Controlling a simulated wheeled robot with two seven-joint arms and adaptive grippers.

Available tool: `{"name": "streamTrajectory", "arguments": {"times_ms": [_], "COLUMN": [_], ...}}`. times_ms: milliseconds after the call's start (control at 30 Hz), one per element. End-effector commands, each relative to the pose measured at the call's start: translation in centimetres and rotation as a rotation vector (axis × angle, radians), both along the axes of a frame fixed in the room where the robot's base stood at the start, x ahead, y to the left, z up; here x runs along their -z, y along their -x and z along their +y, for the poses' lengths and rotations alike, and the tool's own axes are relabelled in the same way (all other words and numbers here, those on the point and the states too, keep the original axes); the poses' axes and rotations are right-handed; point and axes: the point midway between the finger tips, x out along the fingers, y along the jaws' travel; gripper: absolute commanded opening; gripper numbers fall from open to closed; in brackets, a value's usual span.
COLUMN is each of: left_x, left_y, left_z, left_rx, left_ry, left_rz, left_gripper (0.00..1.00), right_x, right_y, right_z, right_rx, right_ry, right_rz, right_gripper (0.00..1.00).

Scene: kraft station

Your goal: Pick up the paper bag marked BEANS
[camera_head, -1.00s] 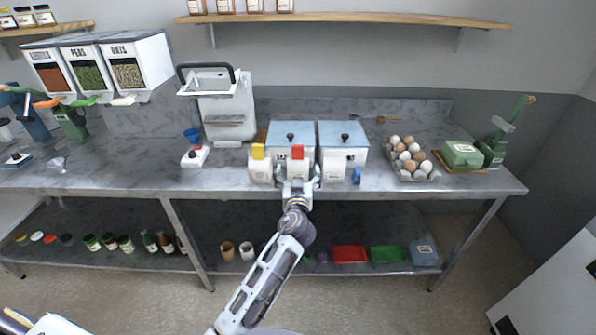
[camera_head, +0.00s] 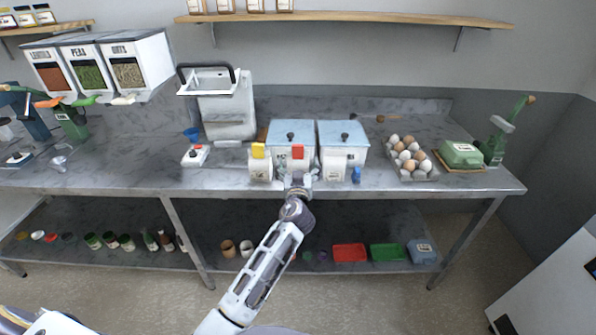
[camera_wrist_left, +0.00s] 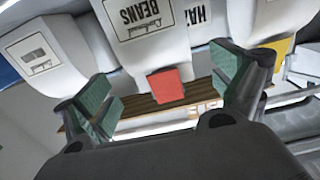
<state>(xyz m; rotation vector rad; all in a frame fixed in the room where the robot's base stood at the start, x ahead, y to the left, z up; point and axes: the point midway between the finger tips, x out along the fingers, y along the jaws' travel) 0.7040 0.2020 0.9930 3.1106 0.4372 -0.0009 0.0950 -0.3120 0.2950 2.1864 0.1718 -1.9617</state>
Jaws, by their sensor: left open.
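The paper bag marked BEANS (camera_wrist_left: 147,38) is pale, with dark print and a red clip (camera_wrist_left: 167,86). In the head view, the bag with the red clip (camera_head: 298,153) stands at the bench front, its lower part hidden by my gripper. My left gripper (camera_head: 298,178) is in front of it. In the left wrist view, the open fingers of my left gripper (camera_wrist_left: 165,108) are spread to either side of the red clip. I see no contact with the bag; the gap in depth is hard to judge.
A bag with a yellow clip (camera_head: 259,168) stands close on the left, and a white bag (camera_head: 334,168) close on the right. Two blue-lidded bins (camera_head: 343,142) stand behind. An egg tray (camera_head: 428,176) is further right. The bench front left of the bags is clear.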

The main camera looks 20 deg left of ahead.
Motion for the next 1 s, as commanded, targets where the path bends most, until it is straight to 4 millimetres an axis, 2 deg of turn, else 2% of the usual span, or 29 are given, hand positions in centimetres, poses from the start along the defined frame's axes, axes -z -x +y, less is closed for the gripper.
{"name": "streamTrajectory", "arguments": {"times_ms": [300, 500, 1000], "left_x": [-0.2, -0.2, -0.1], "left_y": [-2.8, -4.0, -4.3], "left_z": [0.9, 1.2, 1.3], "left_rx": [-0.001, 0.000, -0.001], "left_ry": [-0.002, -0.002, 0.000], "left_rz": [0.000, -0.002, -0.001], "left_gripper": [0.94, 0.94, 0.94], "right_x": [-0.5, -0.6, -0.6], "right_y": [-0.2, -0.2, 0.1], "right_z": [0.5, 0.9, 1.3], "right_rx": [0.001, 0.002, 0.003], "right_ry": [-0.005, -0.010, -0.013], "right_rz": [-0.002, -0.002, 0.002], "right_gripper": [1.00, 1.00, 1.00]}}
